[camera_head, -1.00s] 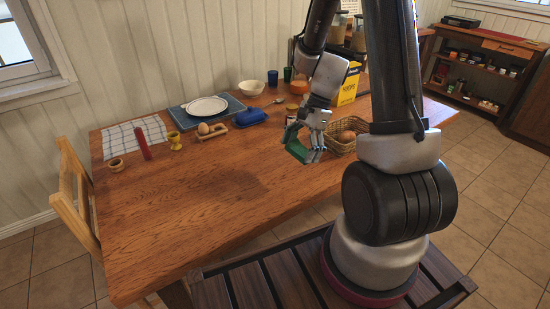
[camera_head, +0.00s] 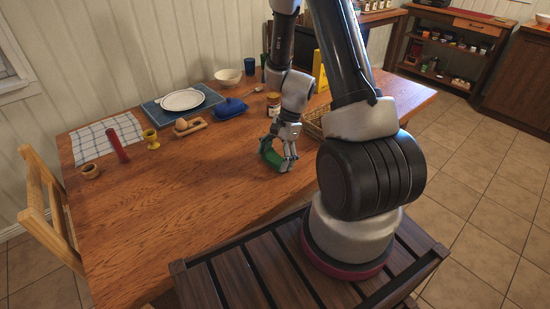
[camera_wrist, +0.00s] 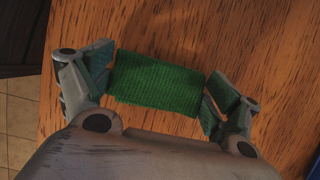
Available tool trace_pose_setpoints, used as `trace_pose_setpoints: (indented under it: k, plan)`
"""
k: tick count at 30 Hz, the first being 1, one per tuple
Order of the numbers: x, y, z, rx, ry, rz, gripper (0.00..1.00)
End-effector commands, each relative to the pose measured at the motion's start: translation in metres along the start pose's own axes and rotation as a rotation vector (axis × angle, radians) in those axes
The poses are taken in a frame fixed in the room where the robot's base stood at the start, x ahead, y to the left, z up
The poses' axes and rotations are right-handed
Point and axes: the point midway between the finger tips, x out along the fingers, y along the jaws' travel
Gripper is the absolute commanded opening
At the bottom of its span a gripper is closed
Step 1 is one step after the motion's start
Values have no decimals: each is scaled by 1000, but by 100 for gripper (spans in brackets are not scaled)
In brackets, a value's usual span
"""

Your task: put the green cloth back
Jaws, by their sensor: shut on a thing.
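The green cloth (camera_head: 272,155) is held between the fingers of my gripper (camera_head: 279,158), over the right part of the wooden table in the head view. In the wrist view the green cloth (camera_wrist: 157,83) spans from one finger to the other, and my gripper (camera_wrist: 158,88) is shut on it. Bare wood lies behind the cloth there. I cannot tell how far the cloth is above the tabletop.
A wicker basket (camera_head: 313,123) is right of my gripper, partly hidden by my arm. A jar (camera_head: 273,103) and a blue butter dish (camera_head: 230,107) stand behind. A plate (camera_head: 183,99), an egg holder (camera_head: 190,127) and a checked cloth (camera_head: 96,143) lie left. The table's front middle is clear.

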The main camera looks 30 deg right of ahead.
Motion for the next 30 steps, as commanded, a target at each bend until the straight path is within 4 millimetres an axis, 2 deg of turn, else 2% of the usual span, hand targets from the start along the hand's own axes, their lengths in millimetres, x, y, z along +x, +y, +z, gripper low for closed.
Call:
trace_pose_setpoints:
  k: [10,11,12,24,26,30]
  plan:
    - [3,0,-1,1,0,0,59]
    - [3,0,-1,0,0,0,93]
    - [3,0,-1,0,0,0,100]
    - [1,0,-1,0,1,-1,100]
    - [-3,-1,0,-1,1,-3,100]
    - [-26,-1,0,-1,2,-5,100]
